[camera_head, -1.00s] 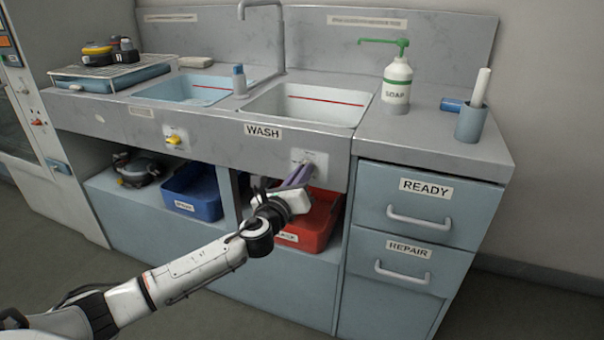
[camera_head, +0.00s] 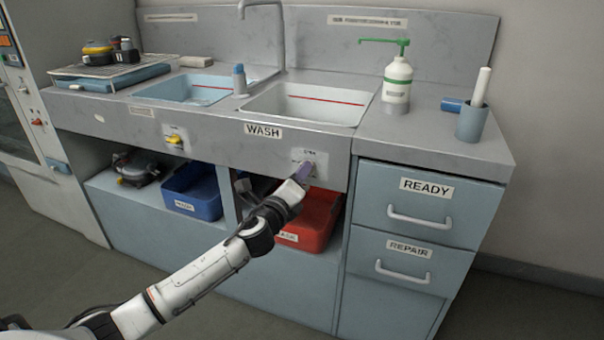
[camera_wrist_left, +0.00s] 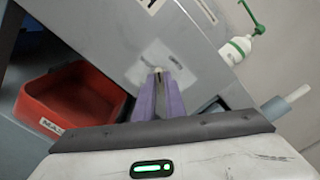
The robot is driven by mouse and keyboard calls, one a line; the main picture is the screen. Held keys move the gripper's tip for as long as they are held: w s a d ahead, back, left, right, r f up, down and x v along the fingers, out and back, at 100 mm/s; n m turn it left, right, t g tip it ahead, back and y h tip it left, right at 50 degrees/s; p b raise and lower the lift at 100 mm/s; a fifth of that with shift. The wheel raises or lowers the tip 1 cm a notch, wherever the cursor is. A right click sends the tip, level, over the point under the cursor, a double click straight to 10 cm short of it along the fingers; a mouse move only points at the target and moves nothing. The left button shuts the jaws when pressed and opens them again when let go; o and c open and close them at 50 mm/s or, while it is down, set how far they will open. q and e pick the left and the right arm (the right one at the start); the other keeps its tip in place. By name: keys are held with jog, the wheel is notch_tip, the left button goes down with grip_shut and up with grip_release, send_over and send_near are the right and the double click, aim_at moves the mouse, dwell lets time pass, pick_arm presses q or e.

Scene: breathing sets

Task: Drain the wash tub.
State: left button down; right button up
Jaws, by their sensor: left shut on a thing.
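The wash tub (camera_head: 306,108) is the pale basin on the right, above the WASH label (camera_head: 263,131). A red line runs along its inner wall; I cannot tell how much water it holds. Below it on the counter front is a light valve plate (camera_head: 319,158), also in the left wrist view (camera_wrist_left: 178,66). My left gripper (camera_head: 302,173) is at this plate, its purple fingers (camera_wrist_left: 158,92) shut on the small drain handle (camera_wrist_left: 157,70). The fingers hide most of the handle. My right gripper is not in view.
A second, blue tub (camera_head: 190,90) has its own yellow handle (camera_head: 175,140) at the left. A red bin (camera_head: 312,222) and a blue bin (camera_head: 192,195) sit on the shelf below. Drawers (camera_head: 425,208) stand to the right. A soap bottle (camera_head: 397,85) stands on the counter.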

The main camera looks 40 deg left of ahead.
pick_arm(q)
jog(key=shift+f+n, duration=0.15)
jog(key=shift+n, duration=3.55)
jog(key=shift+a, duration=0.1)
jog(key=c, duration=1.8)
grip_release()
jog(key=shift+s, duration=0.1)
jog(key=p+v, duration=0.1)
jog(key=v, duration=0.9)
